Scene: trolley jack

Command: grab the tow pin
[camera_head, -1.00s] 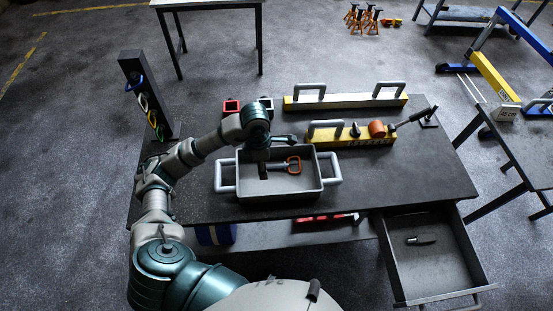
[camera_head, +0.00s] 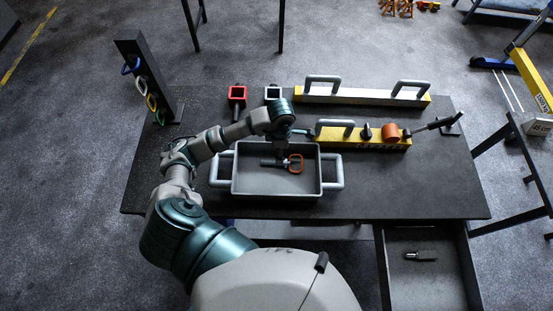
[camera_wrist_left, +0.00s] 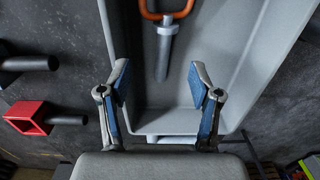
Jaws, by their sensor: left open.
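The tow pin (camera_head: 296,164) has an orange loop handle and a grey shaft. It lies in the grey tray (camera_head: 277,194), with the handle toward the right. My left gripper (camera_head: 282,152) is above the tray, near the pin. In the left wrist view the gripper (camera_wrist_left: 158,82) is open, with nothing between its blue-padded fingers. There the pin's shaft (camera_wrist_left: 163,52) points toward the gap between the fingertips, and the handle is partly cut off by the top edge. The fingers look apart from the pin. My right gripper is not in view.
The tray has grey side handles. A dark post with coloured rings (camera_head: 147,82) stands at left. An open drawer (camera_head: 425,280) holds a small tool.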

